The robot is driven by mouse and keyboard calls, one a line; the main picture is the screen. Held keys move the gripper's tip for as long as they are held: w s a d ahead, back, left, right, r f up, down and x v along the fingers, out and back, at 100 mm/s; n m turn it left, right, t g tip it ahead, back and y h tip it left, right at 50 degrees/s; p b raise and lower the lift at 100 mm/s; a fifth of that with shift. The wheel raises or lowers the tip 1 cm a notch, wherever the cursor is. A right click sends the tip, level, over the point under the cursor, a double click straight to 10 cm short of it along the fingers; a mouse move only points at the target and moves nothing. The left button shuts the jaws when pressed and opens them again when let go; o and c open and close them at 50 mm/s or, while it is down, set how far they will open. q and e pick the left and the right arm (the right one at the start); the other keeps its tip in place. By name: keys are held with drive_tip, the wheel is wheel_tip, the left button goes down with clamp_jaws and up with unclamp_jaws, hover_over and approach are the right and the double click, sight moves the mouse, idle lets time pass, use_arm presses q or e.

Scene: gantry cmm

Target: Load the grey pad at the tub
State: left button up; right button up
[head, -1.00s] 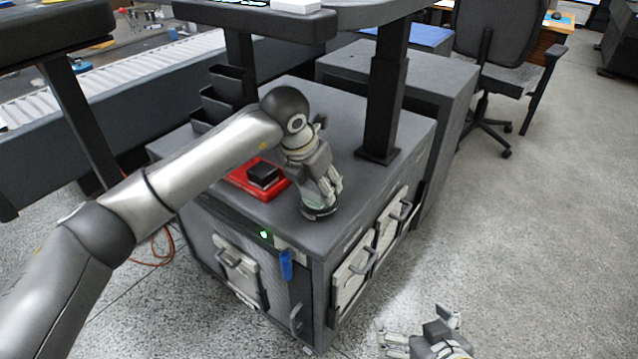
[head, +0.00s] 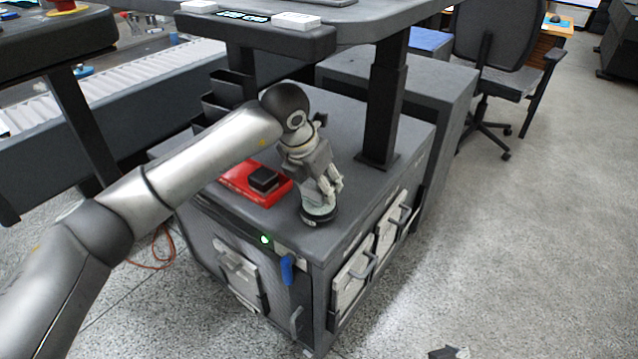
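A low round dark container (head: 320,217), which looks like the tub, sits near the front corner of the dark cabinet top. A pale grey-green surface shows inside its rim. My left gripper (head: 327,196) points down with its fingertips at the tub; whether they touch it or hold something is too small to tell. I cannot make out a separate grey pad there; the fingers may hide it. A dark block (head: 263,179) lies on a red tray (head: 237,181) left of the gripper. Only a scrap of my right gripper (head: 450,353) shows at the bottom edge.
The cabinet top (head: 375,184) carries a dark post (head: 383,110) behind the gripper and black bins (head: 222,95) at the back left. A raised tabletop (head: 360,20) overhangs the back. Floor (head: 540,240) to the right is clear; a chair (head: 500,60) stands beyond.

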use_arm(q)
drive_tip(key=shift+r+p, duration=0.7)
drive_tip(key=shift+r, duration=0.6)
drive_tip(key=shift+r+p, duration=0.65)
drive_tip(key=shift+r, duration=0.55)
use_arm(e)
drive_tip(key=s+d+g, duration=0.1)
drive_tip(key=s+g, duration=0.2)
drive_tip(key=s, duration=0.2)
drive_tip(key=shift+s+d+h, duration=0.4)
use_arm(q)
drive_tip(key=shift+f, duration=0.1)
use_arm(e)
drive_tip(key=shift+r, duration=0.1)
